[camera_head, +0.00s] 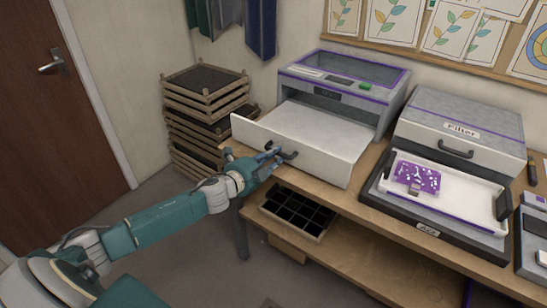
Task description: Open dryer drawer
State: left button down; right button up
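The dryer (352,88) is a grey machine with purple trim and a clear top window, at the back of the wooden bench. Its white drawer (318,128) stands well out from the body, and its flat inside looks empty. A dark handle (290,155) sits on the drawer's front panel. My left gripper (272,156) is at the left end of this handle, its fingers against or very near it. The fingers are small and overlap the handle, so I cannot tell whether they are closed on it. My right gripper is not in view.
A grey filter unit (460,113) stands right of the dryer. In front of it, a white tray (455,198) holds a purple speckled piece (418,176). Stacked wooden trays (206,80) stand left of the bench. A dark compartment box (297,212) sits on the lower shelf.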

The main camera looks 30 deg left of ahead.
pick_arm(q)
jog(key=c, duration=1.6)
grip_release()
jog(key=shift+o, duration=0.2)
jog(key=v, duration=1.2)
